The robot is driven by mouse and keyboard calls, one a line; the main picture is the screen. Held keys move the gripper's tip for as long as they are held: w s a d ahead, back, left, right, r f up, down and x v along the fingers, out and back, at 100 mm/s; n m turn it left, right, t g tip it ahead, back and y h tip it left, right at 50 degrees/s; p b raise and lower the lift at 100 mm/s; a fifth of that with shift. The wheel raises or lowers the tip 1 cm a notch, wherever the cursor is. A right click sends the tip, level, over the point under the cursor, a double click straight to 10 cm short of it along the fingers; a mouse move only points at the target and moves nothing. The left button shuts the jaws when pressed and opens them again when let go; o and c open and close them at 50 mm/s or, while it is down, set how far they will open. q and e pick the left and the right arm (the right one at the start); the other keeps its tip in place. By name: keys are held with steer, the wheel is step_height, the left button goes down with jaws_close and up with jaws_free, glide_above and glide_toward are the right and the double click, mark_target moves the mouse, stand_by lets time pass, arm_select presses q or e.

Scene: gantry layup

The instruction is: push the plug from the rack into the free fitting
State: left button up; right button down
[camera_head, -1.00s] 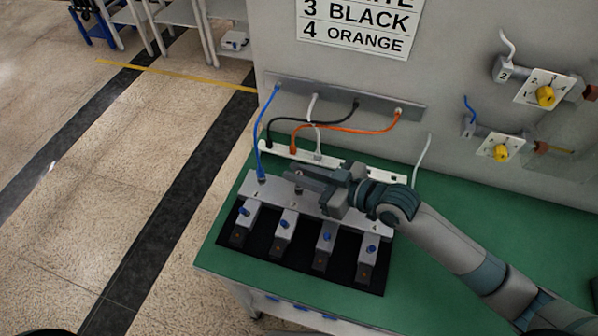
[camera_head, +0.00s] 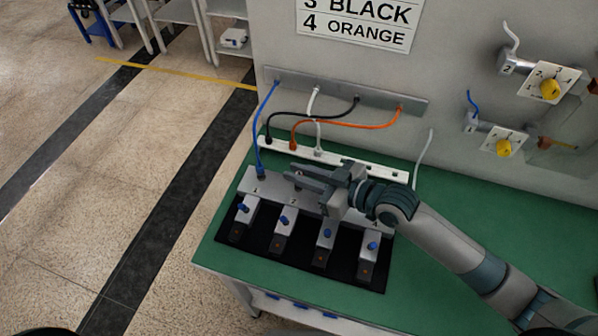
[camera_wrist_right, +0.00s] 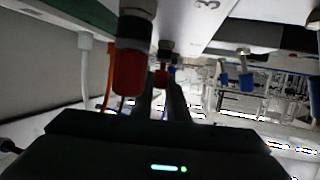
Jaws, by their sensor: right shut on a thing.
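A grey block of numbered fittings (camera_head: 259,184) stands on the green bench, with a blue cable's plug (camera_head: 260,171) upright at fitting 1. My right gripper (camera_head: 297,176) is low over this block, pointing left, and hides part of it. In the right wrist view its fingers (camera_wrist_right: 162,98) are shut on a small red plug (camera_wrist_right: 162,75) with a grey end. Whether that end is seated in a fitting I cannot tell. A larger red piece with a dark collar (camera_wrist_right: 130,65) stands nearer the camera. The white rack (camera_head: 345,162) behind holds black (camera_head: 267,140), orange (camera_head: 293,144) and white (camera_head: 318,151) plugs. My left gripper is out of view.
Blue-levered grey arms (camera_head: 283,222) extend from the block over a black mat (camera_head: 262,243). Yellow-knobbed valves (camera_head: 550,88) are on the wall at right.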

steer(key=shift+f+b, duration=0.3)
steer(key=shift+f, duration=0.25)
steer(key=c, duration=1.6)
jaws_free()
steer(key=shift+c, duration=0.2)
steer(key=b+v, duration=0.4)
steer(key=v, duration=1.1)
steer(key=shift+s+d+b, duration=0.1)
steer(key=shift+d+b, duration=0.2)
steer(key=shift+v, duration=0.9)
steer(key=shift+r, duration=0.1)
